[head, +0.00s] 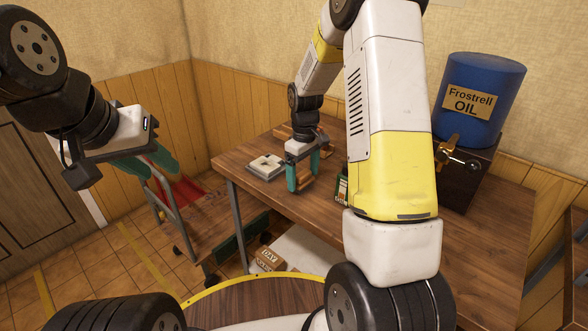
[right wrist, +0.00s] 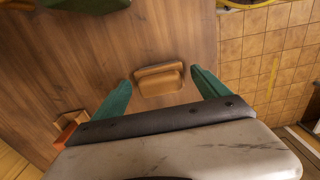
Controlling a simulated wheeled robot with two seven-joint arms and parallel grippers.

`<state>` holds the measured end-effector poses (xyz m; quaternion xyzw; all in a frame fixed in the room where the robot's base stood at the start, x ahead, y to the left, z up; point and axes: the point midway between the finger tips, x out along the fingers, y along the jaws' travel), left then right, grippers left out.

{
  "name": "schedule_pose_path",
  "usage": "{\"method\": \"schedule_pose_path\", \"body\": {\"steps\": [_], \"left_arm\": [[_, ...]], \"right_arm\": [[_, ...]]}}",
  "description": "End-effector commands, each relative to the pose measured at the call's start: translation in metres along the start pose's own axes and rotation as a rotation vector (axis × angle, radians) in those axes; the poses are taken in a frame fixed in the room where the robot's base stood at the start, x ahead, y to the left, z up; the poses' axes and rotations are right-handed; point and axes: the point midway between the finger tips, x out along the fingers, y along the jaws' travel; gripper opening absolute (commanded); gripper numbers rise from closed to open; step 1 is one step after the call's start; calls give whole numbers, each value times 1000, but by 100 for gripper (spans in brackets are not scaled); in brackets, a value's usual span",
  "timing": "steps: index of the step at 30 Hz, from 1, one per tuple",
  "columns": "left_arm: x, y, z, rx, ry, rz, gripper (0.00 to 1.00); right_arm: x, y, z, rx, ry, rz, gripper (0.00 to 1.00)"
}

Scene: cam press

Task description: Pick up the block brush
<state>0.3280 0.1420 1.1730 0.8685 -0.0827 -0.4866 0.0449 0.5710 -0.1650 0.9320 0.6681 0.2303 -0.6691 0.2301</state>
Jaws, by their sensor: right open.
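The block brush (right wrist: 160,80), a small light-brown wooden block, lies on the wooden table (right wrist: 180,30). In the right wrist view it sits between and slightly ahead of my right gripper's two teal fingers (right wrist: 162,91), with a gap on each side. In the head view the right gripper (head: 303,177) is over the table's near left part, and the brown brush (head: 304,181) shows partly behind its fingers. The right gripper is open and empty. My left gripper (head: 150,163) is off to the left, away from the table; its finger spacing is unclear.
A pale tray-like item (head: 265,166) lies left of the right gripper. A green container (head: 342,189) stands to its right, partly hidden by my arm. A blue oil barrel (head: 480,100) stands at the back right.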

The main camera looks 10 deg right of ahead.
Motion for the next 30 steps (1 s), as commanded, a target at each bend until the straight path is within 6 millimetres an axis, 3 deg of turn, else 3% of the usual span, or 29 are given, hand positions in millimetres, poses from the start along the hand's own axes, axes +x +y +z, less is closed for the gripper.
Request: {"method": "schedule_pose_path", "body": {"steps": [4, 12, 21, 30], "left_arm": [[0, 0, 0, 0, 0, 0, 36], [0, 0, 0, 0, 0, 0, 36], [0, 0, 0, 0, 0, 0, 36], [0, 0, 0, 0, 0, 0, 36]], "right_arm": [[16, 0, 0, 0, 0, 0, 85], [18, 0, -1, 1, 2, 2, 85], [18, 0, -1, 1, 2, 1, 27], [16, 1, -1, 1, 3, 2, 24]]}}
